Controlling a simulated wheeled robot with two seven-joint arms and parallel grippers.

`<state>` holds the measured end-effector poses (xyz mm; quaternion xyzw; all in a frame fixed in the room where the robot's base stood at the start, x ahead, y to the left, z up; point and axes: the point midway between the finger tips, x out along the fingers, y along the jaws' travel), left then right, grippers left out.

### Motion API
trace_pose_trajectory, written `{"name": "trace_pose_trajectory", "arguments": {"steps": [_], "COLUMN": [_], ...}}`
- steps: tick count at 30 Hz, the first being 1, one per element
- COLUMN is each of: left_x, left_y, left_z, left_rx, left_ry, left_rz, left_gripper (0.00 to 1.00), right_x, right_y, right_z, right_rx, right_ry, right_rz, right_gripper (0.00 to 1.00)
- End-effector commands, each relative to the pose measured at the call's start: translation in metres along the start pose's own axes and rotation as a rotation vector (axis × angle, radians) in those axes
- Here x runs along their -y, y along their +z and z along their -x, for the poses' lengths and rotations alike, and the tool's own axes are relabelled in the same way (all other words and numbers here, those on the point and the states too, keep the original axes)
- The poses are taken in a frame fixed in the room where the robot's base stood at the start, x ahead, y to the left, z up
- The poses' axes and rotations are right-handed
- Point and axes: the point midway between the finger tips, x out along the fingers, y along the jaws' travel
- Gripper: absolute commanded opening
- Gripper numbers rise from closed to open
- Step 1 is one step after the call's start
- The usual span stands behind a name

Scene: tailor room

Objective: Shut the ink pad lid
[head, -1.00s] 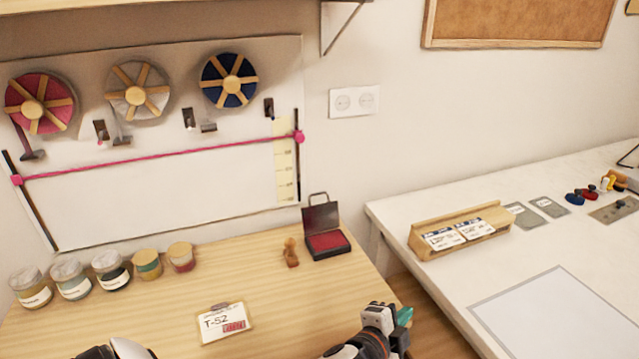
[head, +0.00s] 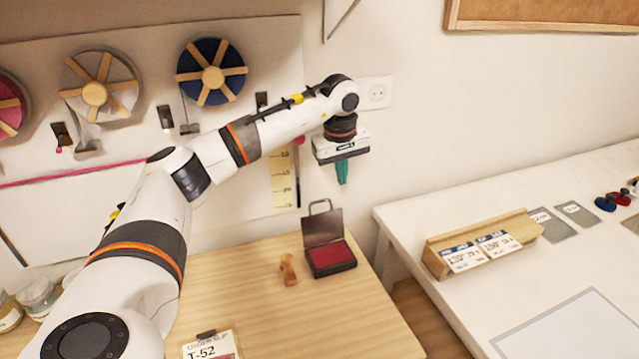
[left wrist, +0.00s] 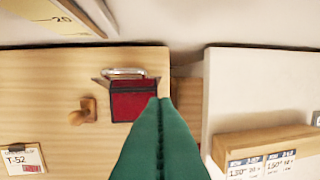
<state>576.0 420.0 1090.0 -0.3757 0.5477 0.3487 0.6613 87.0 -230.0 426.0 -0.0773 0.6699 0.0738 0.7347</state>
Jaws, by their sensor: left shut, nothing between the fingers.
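The ink pad (head: 331,258) stands on the wooden table with its dark lid (head: 322,227) raised upright at the back, a wire handle on top. Its red pad faces up. My left gripper (head: 342,180) hangs above and slightly right of the ink pad, with green fingers pointing down, shut and empty, apart from the lid. In the left wrist view, the green fingers (left wrist: 160,105) cover the middle, and the ink pad (left wrist: 133,104) lies just left of their tips. My right gripper is not in view.
A wooden stamp (head: 288,270) stands left of the ink pad. A T-52 card (head: 210,345) lies near the front. A white table with a wooden card holder (head: 482,245) is to the right, across a gap. Ribbon spools (head: 212,72) hang on the wall board.

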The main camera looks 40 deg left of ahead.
Motion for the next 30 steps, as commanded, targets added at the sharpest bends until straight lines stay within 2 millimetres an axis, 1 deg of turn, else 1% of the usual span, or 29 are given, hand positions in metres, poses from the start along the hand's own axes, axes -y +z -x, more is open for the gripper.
{"name": "trace_pose_trajectory", "arguments": {"steps": [1, 3, 5, 7, 11, 18, 21, 25, 30], "left_x": [-0.013, -0.026, -0.033, -0.036, -0.038, -0.043, -0.044, -0.045, -0.045], "left_y": [0.016, 0.028, 0.032, 0.035, 0.035, 0.037, 0.039, 0.040, 0.040], "left_z": [0.011, 0.019, 0.021, 0.018, 0.000, -0.044, -0.059, -0.071, -0.077], "left_rx": [0.037, 0.065, 0.075, 0.079, 0.077, 0.075, 0.076, 0.077, 0.077], "left_ry": [0.045, 0.093, 0.116, 0.126, 0.128, 0.125, 0.124, 0.122, 0.120], "left_rz": [0.005, 0.006, 0.007, 0.007, 0.006, 0.006, 0.006, 0.006, 0.006], "left_gripper": [0.00, 0.00, 0.00, 0.00, 0.00, 0.00, 0.00, 0.00, 0.00], "right_x": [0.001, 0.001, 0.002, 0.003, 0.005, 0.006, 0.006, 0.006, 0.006], "right_y": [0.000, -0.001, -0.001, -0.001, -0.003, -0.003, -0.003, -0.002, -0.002], "right_z": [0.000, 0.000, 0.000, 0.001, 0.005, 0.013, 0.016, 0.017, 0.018], "right_rx": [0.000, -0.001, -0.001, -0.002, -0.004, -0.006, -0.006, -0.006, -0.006], "right_ry": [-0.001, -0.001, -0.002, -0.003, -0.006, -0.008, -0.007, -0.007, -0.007], "right_rz": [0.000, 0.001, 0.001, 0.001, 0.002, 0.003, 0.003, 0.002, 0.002], "right_gripper": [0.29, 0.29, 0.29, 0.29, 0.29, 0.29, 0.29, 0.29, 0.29]}}
